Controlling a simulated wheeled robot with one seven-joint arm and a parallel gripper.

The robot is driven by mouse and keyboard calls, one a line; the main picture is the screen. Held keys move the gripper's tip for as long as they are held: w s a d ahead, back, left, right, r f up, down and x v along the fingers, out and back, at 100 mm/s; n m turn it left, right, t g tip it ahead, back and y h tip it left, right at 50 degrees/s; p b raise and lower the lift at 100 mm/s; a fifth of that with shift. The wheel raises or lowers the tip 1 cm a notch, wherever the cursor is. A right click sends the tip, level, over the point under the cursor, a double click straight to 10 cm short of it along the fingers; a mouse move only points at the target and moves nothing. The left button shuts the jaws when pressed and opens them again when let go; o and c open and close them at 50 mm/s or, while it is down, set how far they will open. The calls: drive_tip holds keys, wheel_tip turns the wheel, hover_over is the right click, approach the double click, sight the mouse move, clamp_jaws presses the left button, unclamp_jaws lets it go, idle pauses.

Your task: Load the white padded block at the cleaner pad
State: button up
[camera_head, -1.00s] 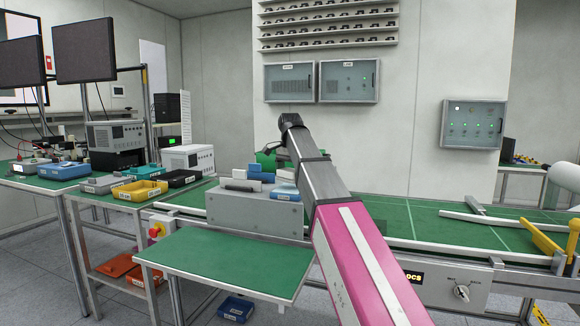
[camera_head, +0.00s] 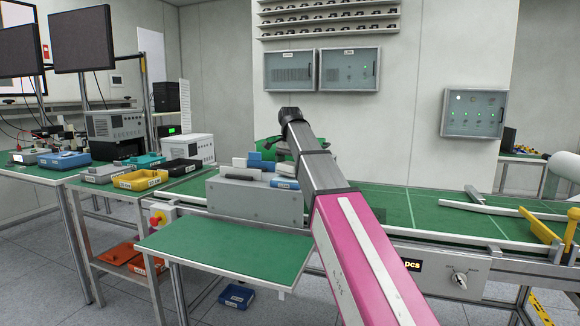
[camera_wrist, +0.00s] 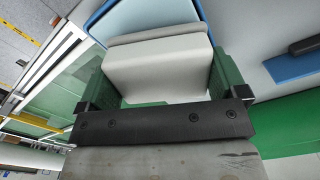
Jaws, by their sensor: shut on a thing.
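In the wrist view a white padded block (camera_wrist: 160,70) with a grey edge sits between the green fingers of my gripper (camera_wrist: 165,78), which is shut on it. Beyond it is a pale slab with a blue rim (camera_wrist: 155,14). In the head view my gripper is mostly hidden behind my arm's black wrist; a bit of green (camera_head: 268,147) shows beside it. I cannot tell which part is the cleaner pad.
A green table (camera_head: 225,252) stands in front of the grey box. A green-topped conveyor bench (camera_head: 430,213) runs to the right, with yellow guides (camera_head: 540,228) at its end. Trays, including a yellow one (camera_head: 140,179), sit on the left bench. A blue bin (camera_head: 236,296) is on the floor.

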sight(290, 164)
drive_tip(key=shift+f, duration=0.6)
idle(1.3)
drive_tip(key=shift+r, duration=0.1)
drive_tip(key=shift+r, duration=3.45)
